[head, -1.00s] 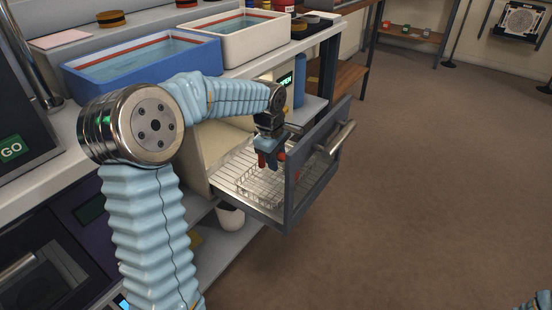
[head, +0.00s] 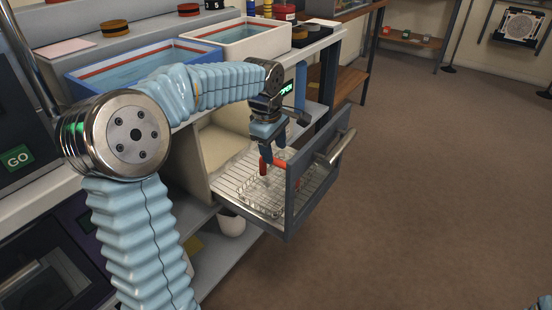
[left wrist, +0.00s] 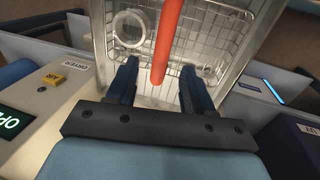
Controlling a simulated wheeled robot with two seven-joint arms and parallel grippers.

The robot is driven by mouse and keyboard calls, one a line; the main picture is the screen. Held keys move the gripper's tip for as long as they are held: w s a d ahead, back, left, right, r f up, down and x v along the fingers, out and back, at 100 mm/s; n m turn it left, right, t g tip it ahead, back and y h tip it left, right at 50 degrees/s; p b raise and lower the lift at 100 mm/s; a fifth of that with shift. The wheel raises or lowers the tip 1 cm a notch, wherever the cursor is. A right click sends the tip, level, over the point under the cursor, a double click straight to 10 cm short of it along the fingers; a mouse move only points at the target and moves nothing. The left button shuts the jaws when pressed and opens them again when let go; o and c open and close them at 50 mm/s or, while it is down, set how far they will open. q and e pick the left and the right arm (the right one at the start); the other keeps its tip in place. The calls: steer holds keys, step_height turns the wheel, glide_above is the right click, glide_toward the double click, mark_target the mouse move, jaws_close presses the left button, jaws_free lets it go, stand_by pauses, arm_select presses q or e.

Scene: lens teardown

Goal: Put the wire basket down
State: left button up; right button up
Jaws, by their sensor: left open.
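The wire basket (head: 262,197) stands on the slatted floor of the pulled-out drawer. Its orange-red handle (head: 272,163) rises toward my left gripper. In the left wrist view, the wire basket (left wrist: 205,40) shows with a round clear lens (left wrist: 130,28) in it, and the handle (left wrist: 167,40) runs between the two blue fingers, with a gap on each side. My left gripper (head: 272,150) is open just above the basket, at the top of the handle. Whether a finger touches the handle is hard to tell.
The drawer (head: 288,235) has a grey front with a bar handle (head: 335,146) on the right. Blue (head: 85,88) and white (head: 225,45) trays stand on the counter behind. A panel labelled DRYER (left wrist: 80,75) is beside the drawer. The floor to the right is clear.

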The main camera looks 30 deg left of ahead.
arm_select(q)
steer(key=r, duration=0.2)
steer(key=s+r, duration=0.1)
steer(key=r, duration=0.1)
steer(key=shift+r, duration=0.3)
